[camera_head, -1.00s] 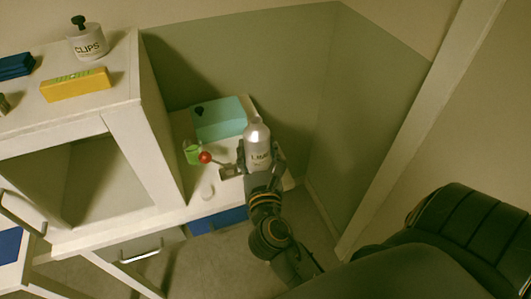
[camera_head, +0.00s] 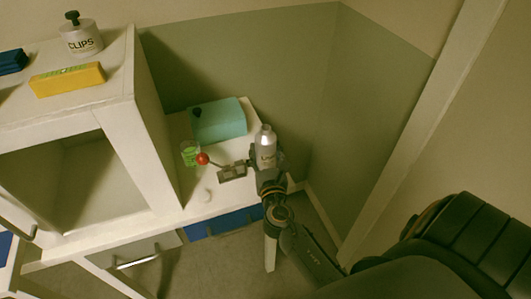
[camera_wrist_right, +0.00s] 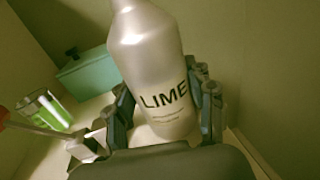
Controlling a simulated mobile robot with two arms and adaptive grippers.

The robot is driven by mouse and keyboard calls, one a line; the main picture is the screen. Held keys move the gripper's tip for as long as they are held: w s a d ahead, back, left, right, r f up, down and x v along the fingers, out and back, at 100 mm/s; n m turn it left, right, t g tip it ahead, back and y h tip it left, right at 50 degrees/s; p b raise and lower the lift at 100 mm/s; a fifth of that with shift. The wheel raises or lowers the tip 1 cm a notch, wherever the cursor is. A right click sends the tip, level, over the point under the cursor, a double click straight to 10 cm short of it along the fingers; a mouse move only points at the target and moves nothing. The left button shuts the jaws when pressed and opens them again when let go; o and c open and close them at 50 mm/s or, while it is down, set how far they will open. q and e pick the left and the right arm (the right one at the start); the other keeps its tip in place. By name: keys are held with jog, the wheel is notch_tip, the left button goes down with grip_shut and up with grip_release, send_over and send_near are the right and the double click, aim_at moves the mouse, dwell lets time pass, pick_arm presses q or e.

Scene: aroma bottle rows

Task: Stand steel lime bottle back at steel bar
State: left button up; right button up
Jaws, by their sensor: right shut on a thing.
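The steel lime bottle (camera_head: 266,152) is silver-grey with dark LIME lettering. It stands near upright over the right end of the low white surface. My right gripper (camera_head: 267,168) is shut on it, with fingers on both sides of its lower body. The bottle also fills the middle of the right wrist view (camera_wrist_right: 153,70). I cannot tell whether its base touches the surface. A grey metal piece (camera_head: 232,172) with a rod and red ball (camera_head: 202,159) is just left of the gripper; I cannot tell whether this is the steel bar. My left gripper is not in view.
A teal box (camera_head: 220,121) stands behind and left of the bottle. A glass with green content (camera_head: 190,153) is left, near the red ball. A white cabinet (camera_head: 150,120) bounds the left side, with a clips jar (camera_head: 82,40) and yellow box (camera_head: 67,79) on top. Green walls close the back and right.

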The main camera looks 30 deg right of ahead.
jog(key=shift+r, duration=0.1)
jog(key=o, duration=1.4)
jog(key=shift+s, duration=0.1)
jog(key=b+v, duration=0.2)
jog(key=v, duration=1)
jog(key=shift+d, duration=0.1)
